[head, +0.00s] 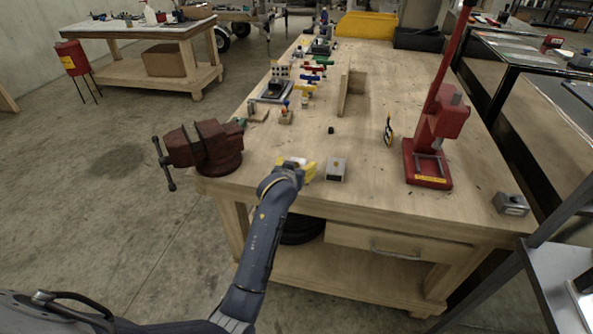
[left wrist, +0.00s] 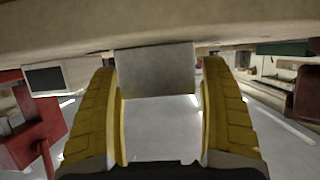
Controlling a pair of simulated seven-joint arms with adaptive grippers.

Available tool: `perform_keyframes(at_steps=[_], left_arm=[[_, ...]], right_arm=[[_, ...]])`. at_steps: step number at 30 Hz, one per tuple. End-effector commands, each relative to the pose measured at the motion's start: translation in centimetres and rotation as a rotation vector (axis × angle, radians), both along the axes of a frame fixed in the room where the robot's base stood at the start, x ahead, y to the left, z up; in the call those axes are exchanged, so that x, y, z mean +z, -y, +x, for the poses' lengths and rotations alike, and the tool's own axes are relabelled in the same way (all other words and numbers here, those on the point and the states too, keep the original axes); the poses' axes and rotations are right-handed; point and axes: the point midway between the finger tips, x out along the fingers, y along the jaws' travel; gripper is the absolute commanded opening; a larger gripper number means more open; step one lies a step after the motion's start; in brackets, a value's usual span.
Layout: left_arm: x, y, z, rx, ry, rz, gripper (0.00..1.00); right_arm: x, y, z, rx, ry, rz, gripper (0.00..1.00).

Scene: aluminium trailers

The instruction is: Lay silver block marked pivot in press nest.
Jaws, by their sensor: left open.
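My left gripper (head: 298,166) is open over the front edge of the workbench. Its yellow fingers also show in the left wrist view (left wrist: 160,115), on either side of a plain silver block (left wrist: 155,70). I cannot tell whether they touch it. A second silver block (head: 336,169) sits just to the right; another (head: 511,204) lies at the bench's right front corner. I cannot read which is marked pivot.
A red vise (head: 205,145) is clamped at the bench's left front corner. A black-and-yellow disc (head: 388,130) stands left of the press, and a small black piece (head: 331,130) lies mid-bench. The bench (head: 365,190) is clear between the second block and the press.

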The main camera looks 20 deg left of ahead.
Motion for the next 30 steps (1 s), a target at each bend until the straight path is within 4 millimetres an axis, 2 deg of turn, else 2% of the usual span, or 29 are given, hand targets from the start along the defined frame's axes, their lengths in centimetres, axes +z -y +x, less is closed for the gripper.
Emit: perform_keyframes(at_steps=[8,27,30], left_arm=[[-0.07,-0.02,0.10,0.000,0.000,0.000,0.81],[0.03,-0.03,0.10,0.000,0.001,0.000,0.06],[0.02,-0.03,0.10,0.000,0.001,0.000,0.06]], right_arm=[[0.00,0.00,0.00,0.000,0.000,0.000,0.44],[0.00,0.00,0.02,0.000,0.000,0.000,0.44],[0.00,0.00,0.02,0.000,0.000,0.000,0.44]])
